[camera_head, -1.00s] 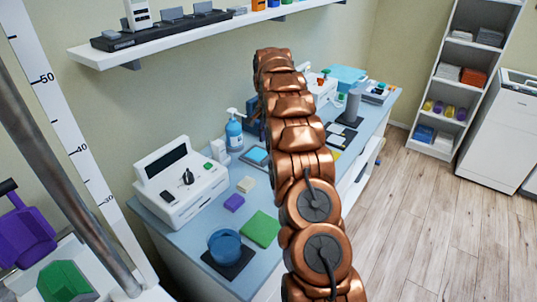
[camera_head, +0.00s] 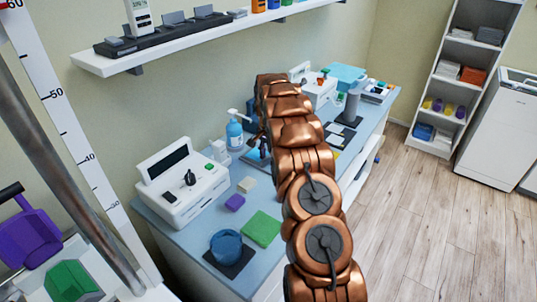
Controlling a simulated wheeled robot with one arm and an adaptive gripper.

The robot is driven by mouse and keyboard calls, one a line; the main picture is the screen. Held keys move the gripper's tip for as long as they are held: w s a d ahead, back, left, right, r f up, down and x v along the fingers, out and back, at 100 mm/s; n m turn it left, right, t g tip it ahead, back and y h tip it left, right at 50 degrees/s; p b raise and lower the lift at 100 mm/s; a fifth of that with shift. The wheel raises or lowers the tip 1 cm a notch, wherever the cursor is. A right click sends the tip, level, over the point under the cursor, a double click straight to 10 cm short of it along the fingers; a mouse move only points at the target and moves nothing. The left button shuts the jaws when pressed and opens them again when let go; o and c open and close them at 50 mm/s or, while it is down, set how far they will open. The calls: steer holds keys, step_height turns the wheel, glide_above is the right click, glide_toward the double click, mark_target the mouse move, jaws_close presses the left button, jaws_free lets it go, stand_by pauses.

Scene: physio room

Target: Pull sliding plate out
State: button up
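I cannot make out for sure which thing is the sliding plate. My copper-coloured arm reaches away over the blue counter (camera_head: 185,228). A small dark part that looks like my gripper (camera_head: 261,148) shows at the arm's far left side, low over a dark flat item with a blue face (camera_head: 256,159). Most of the gripper is hidden behind my arm, so its fingers and any contact are not clear.
A white device with a knob (camera_head: 182,182), a blue pump bottle (camera_head: 234,132), a blue bowl (camera_head: 226,246) and a green pad (camera_head: 262,229) are on the counter. A wall shelf (camera_head: 165,50) hangs above. The wooden floor (camera_head: 430,215) at right is clear.

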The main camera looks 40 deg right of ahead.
jaws_close()
stand_by(0.6)
